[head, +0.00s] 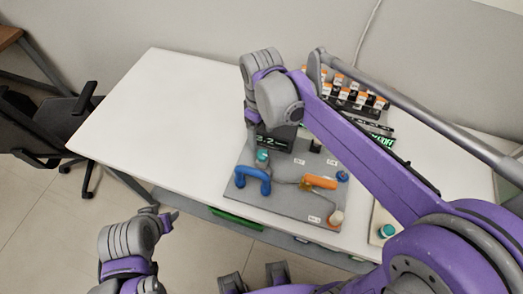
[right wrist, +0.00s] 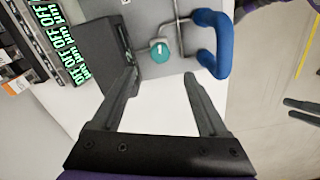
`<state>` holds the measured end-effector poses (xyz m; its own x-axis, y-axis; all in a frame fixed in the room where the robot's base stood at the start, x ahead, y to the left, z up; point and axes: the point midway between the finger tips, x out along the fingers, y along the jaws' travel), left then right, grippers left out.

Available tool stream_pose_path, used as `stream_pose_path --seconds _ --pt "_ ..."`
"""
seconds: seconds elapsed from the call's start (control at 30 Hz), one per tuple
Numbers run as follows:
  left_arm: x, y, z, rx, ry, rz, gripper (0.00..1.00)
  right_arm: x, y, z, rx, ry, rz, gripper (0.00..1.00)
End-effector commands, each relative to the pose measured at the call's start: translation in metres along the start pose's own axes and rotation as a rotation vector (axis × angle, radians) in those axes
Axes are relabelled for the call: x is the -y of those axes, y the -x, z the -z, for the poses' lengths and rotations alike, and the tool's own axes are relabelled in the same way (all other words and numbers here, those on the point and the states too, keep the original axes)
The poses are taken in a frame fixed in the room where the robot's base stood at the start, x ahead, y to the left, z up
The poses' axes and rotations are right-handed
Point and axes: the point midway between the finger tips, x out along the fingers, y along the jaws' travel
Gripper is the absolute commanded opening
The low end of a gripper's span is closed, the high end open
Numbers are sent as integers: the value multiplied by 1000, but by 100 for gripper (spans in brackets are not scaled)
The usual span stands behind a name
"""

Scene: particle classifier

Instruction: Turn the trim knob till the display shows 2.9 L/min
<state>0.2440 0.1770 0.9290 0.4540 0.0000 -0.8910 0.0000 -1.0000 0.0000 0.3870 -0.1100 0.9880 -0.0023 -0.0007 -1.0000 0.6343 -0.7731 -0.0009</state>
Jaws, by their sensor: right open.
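The teal trim knob (head: 262,157) sits on the grey panel (head: 290,207) in front of a dark display box (head: 278,138). My right gripper (right wrist: 160,77) is open and empty, apart from the knob. In the head view my right gripper (head: 252,130) is above the knob, its fingers mostly hidden. My left gripper (head: 163,220) is off the table's front edge; its jaws cannot be made out.
A blue handle (head: 252,179) stands close beside the knob, also in the wrist view (right wrist: 222,45). An orange handle (head: 319,182) is on the panel's right. Orange-capped bottles (head: 355,92) and green OFF displays (right wrist: 62,42) stand behind. The table's left side (head: 165,105) is clear.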

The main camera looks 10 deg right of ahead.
Motion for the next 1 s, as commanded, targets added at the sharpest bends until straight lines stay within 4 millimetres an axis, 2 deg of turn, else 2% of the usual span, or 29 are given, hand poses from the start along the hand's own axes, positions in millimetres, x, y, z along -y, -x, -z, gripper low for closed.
stream_pose_path --seconds 0.3,0.5,0.63,0.9,1.0 --pt "0 -5 -5 4 0 0 50 0 -61 0 -1 -3 0 77" --pt "0 -7 -7 5 0 0 50 0 -87 0 -2 -3 -1 77" --pt "0 -8 -7 6 0 0 50 0 -94 -1 -2 -3 -1 77" --pt "0 -7 -7 6 0 0 50 0 -95 0 -2 -3 -1 77" --pt "0 -7 -7 6 0 0 50 0 -95 0 -2 -3 -1 61"
